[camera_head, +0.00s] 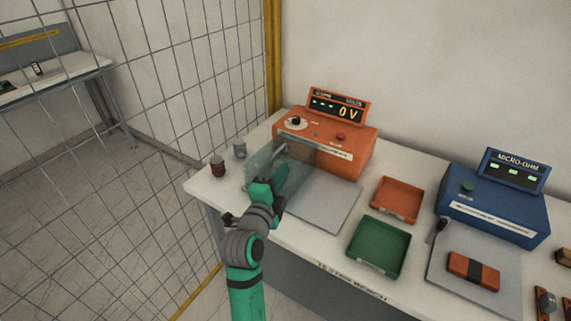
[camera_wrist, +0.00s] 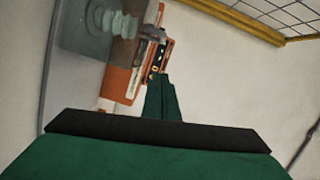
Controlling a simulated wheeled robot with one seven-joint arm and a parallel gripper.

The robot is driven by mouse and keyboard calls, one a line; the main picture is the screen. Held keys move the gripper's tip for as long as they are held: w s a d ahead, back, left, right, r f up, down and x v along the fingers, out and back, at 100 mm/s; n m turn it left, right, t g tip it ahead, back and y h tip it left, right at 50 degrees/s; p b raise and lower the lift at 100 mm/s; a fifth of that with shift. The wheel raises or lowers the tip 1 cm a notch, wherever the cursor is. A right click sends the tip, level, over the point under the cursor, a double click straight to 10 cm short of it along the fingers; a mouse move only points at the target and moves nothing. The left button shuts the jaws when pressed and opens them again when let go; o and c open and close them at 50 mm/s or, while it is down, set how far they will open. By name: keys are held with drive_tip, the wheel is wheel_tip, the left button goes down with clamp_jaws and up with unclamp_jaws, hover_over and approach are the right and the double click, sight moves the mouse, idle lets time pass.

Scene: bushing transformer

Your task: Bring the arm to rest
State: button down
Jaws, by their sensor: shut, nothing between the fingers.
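My arm, green and dark grey, reaches up from the bottom of the head view over the left part of the table. My gripper (camera_head: 276,188) is at its end, in front of the clear panel (camera_head: 292,165) beside the orange box (camera_head: 345,148). In the wrist view my gripper (camera_wrist: 163,82) shows as green fingers close together, shut and empty. The orange box (camera_wrist: 122,95) and its display (camera_wrist: 158,62) lie beyond them, tilted in the picture. A ribbed grey-green piece (camera_wrist: 115,22) shows behind the clear panel. Part of the fingers is hidden by the arm in the head view.
The white table (camera_head: 205,186) holds a brown piece (camera_head: 218,167), a grey piece (camera_head: 240,148), an orange tray (camera_head: 397,200), a green tray (camera_head: 378,262) and a blue micro-ohm box (camera_head: 495,210). A wire mesh fence (camera_head: 180,90) stands at the left.

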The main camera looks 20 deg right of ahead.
drive_tip(key=s+a+f+n+t+y, duration=0.1)
drive_tip(key=s+a+f+n+y, duration=0.3)
drive_tip(key=s+a+f+n, duration=0.45)
drive_tip(key=s+a+f+n+t+y, duration=0.2)
drive_tip(key=s+a+f+n+y, duration=0.25)
drive_tip(key=s+f+n, duration=0.6)
drive_tip(key=s+a+n+y, duration=0.1)
drive_tip(key=s+a, duration=0.3)
drive_tip(key=s, duration=0.8)
drive_tip(key=s+a+f+n+y, duration=0.1)
drive_tip(key=s+a+n, duration=0.3)
drive_tip(key=s, duration=0.9)
drive_tip(key=shift+a+f+g+y, duration=0.3)
drive_tip(key=shift+a+g+y, duration=0.15)
drive_tip(key=shift+a, duration=0.15)
